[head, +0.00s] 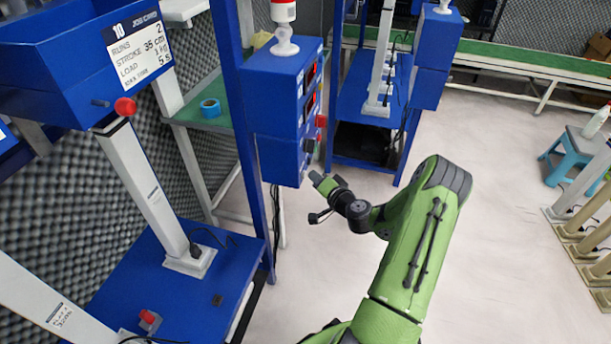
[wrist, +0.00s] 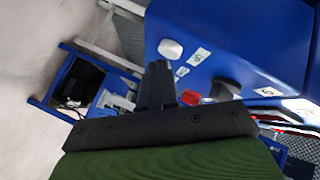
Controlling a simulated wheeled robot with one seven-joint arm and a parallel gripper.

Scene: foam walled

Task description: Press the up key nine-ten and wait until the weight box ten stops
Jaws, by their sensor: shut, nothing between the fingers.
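The blue weight box (head: 85,45) with a "10" job card hangs at the upper left, beside a white column. The blue control box (head: 284,95) stands right of it, with displays and keys on its right face. My gripper (head: 316,178) is at the lower edge of that face. In the wrist view my gripper (wrist: 157,68) is shut and empty, its tips in front of the blue panel. A white key (wrist: 170,48), a red key (wrist: 190,97) and a dark knob (wrist: 225,88) show around it. I cannot tell which is the up key nine-ten, or whether the tips touch anything.
A blue post (head: 238,120) stands left of the control box. Another blue rig (head: 385,100) stands behind. A blue stool (head: 568,160) and several pale columns stand at the right. The pale floor (head: 500,230) right of my arm is clear.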

